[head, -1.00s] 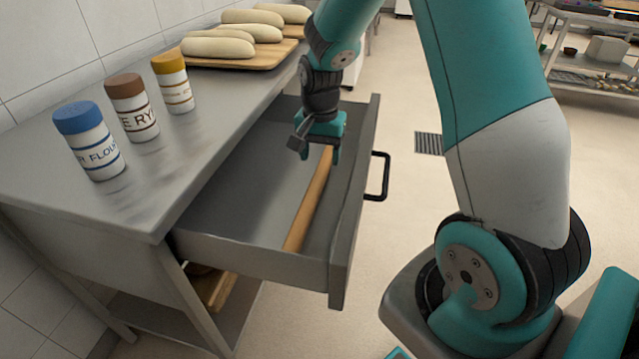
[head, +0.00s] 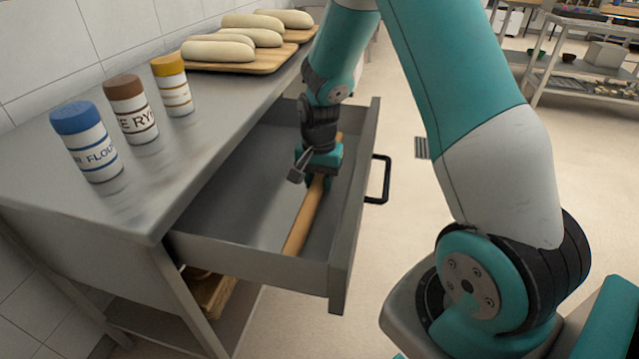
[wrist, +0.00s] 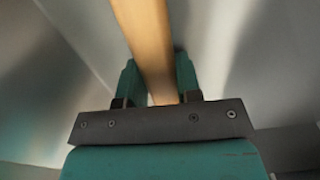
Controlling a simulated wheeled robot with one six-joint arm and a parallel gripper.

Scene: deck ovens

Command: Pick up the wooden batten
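The wooden batten (head: 306,217) is a long pale-brown bar lying lengthwise on the floor of the open drawer (head: 225,207). My gripper (head: 318,183) is down inside the drawer over the batten's middle part. In the wrist view, the batten (wrist: 150,45) runs between the two teal fingers of my gripper (wrist: 160,80). The fingers are apart, one on each side, with a gap visible at least on the left. The gripper body hides part of the batten in the head view.
Jars with blue (head: 77,117), brown (head: 123,86) and yellow (head: 167,65) lids stand on the steel counter (head: 120,195). Boards (head: 235,67) with dough loaves lie farther back. The drawer's front panel with a black handle (head: 385,180) is close on the right of my gripper.

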